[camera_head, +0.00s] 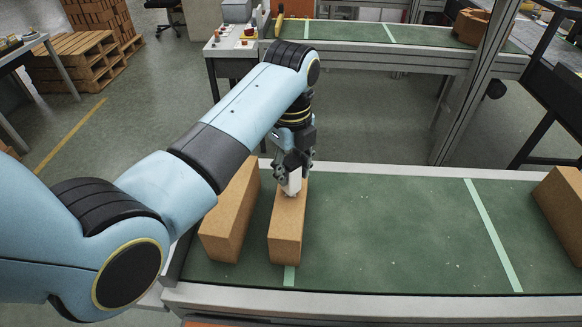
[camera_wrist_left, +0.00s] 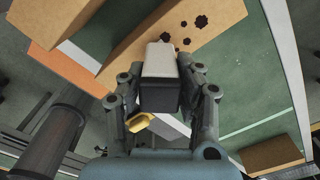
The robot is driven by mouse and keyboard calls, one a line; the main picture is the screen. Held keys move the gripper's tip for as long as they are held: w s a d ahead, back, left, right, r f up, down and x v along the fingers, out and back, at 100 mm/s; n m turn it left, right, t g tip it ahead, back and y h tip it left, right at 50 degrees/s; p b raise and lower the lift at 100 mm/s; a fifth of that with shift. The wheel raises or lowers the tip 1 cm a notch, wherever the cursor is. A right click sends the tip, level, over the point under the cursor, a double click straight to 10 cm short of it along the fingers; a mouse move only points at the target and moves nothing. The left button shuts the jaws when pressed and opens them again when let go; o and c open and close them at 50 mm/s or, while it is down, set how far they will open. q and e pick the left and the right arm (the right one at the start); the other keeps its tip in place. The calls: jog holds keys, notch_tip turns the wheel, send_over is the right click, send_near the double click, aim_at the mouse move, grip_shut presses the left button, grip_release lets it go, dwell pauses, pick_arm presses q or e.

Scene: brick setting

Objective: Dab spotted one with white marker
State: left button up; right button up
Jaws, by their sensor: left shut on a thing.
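My left gripper (camera_head: 293,168) is shut on a white marker (camera_head: 293,183), a blocky white piece with a dark body in the wrist view (camera_wrist_left: 160,62). The marker points down at the top of the middle brick (camera_head: 287,238), a tan block on the green belt. In the wrist view this brick (camera_wrist_left: 225,25) has several dark spots on its top, close to the marker's end. I cannot tell whether the marker touches it. A second tan brick (camera_head: 229,222) stands just left of it, and a third (camera_head: 563,212) is at the belt's right end. My right gripper is not in view.
The green conveyor belt (camera_head: 400,235) has pale cross stripes and is clear between the middle and right bricks. Behind are a second conveyor (camera_head: 350,32), a metal post (camera_head: 478,80) and a small table (camera_head: 232,47). Pallets (camera_head: 75,58) stand at the far left.

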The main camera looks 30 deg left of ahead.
pick_arm(q)
jog(key=shift+w+r, duration=0.1)
jog(key=shift+r, duration=3.4)
